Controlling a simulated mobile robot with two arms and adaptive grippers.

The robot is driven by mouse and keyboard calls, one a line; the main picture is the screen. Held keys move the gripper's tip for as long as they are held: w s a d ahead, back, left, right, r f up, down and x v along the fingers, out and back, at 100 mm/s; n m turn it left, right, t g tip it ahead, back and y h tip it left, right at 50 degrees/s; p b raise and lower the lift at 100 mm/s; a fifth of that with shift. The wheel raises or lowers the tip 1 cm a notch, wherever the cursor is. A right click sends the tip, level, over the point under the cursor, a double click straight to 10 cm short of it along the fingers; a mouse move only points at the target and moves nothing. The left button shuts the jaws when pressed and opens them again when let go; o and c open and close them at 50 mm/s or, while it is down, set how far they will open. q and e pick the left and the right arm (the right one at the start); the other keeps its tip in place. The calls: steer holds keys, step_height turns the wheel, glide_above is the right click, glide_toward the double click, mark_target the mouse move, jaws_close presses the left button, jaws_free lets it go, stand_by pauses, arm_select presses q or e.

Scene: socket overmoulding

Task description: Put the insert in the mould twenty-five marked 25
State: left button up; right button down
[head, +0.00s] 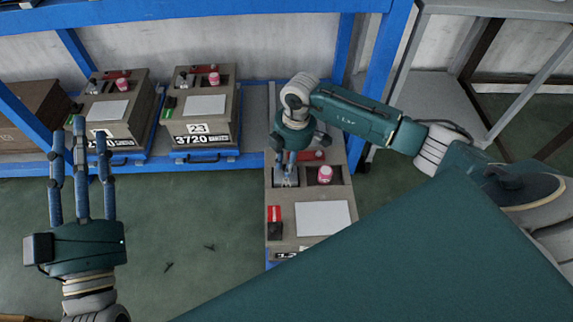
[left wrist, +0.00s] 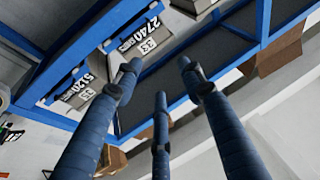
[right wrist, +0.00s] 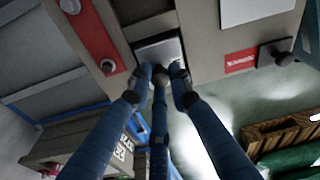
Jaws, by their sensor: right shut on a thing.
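The mould box (head: 280,190) below my right gripper has a row of compartments. Its front number is mostly cut off by my own body and cannot be read. My right gripper (head: 288,168) reaches down over the left compartment. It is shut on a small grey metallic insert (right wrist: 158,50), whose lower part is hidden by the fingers. I cannot tell how deep the insert sits. My left gripper (head: 80,145) is open and empty, with its fingers spread, away from the boxes. A similar box (head: 201,107) marked 23 and 3720 stands on the blue rack.
The mould holds a pink-capped jar (head: 325,175) and a red bar (head: 312,155). A red label (head: 274,213) and white sheet (head: 322,217) lie on its top. Another box (head: 115,109) stands left on the rack. The green floor (head: 205,220) between my arms is mostly clear.

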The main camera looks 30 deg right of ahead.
stand_by(0.3)
steer(key=c, duration=1.6)
jaws_free()
steer(key=shift+f, duration=0.1)
